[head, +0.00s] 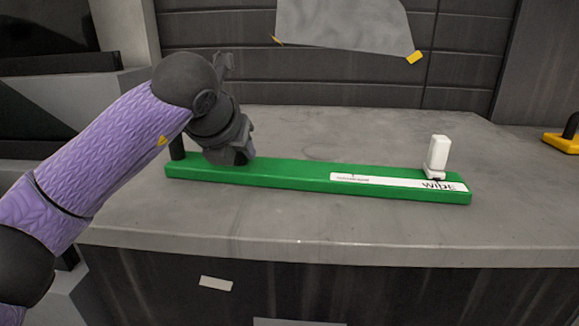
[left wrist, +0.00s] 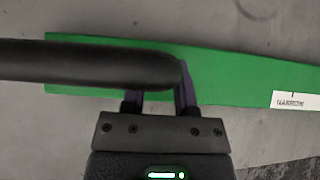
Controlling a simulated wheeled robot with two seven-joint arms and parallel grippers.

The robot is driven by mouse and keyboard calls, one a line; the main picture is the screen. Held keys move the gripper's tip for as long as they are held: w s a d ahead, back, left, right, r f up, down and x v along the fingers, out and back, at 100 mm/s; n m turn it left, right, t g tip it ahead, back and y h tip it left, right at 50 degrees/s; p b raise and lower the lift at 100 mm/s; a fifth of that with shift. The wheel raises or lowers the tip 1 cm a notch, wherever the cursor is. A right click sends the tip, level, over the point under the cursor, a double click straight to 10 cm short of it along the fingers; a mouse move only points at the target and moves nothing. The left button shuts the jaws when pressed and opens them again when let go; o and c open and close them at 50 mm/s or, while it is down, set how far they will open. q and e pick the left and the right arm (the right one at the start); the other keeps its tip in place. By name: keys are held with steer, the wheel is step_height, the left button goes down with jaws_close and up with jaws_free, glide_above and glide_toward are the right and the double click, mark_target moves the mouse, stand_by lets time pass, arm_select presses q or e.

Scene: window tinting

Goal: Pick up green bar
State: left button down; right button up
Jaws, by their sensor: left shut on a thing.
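The long green bar (head: 290,178) lies flat on the grey counter in the head view, with a white label printed on its right half. It also shows in the left wrist view (left wrist: 232,82). My left gripper (head: 240,158) is shut on the bar near its left end, reaching down from above. The purple-edged fingers (left wrist: 160,95) show over the bar in the left wrist view. A dark cylinder (left wrist: 90,64) crosses in front of them there and hides where they touch. My right gripper is not in view.
A dark post (head: 177,148) stands at the bar's left end, and a small white block (head: 438,154) stands on its right end. The grey counter (head: 330,230) is clear around the bar. A yellow and black item (head: 565,142) sits at the far right. A grey sheet (head: 345,25) hangs on the wall.

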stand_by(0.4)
arm_select(q)
step_height(320, 180, up, 10)
steer(key=p, duration=0.6)
steer(key=shift+r, duration=0.15)
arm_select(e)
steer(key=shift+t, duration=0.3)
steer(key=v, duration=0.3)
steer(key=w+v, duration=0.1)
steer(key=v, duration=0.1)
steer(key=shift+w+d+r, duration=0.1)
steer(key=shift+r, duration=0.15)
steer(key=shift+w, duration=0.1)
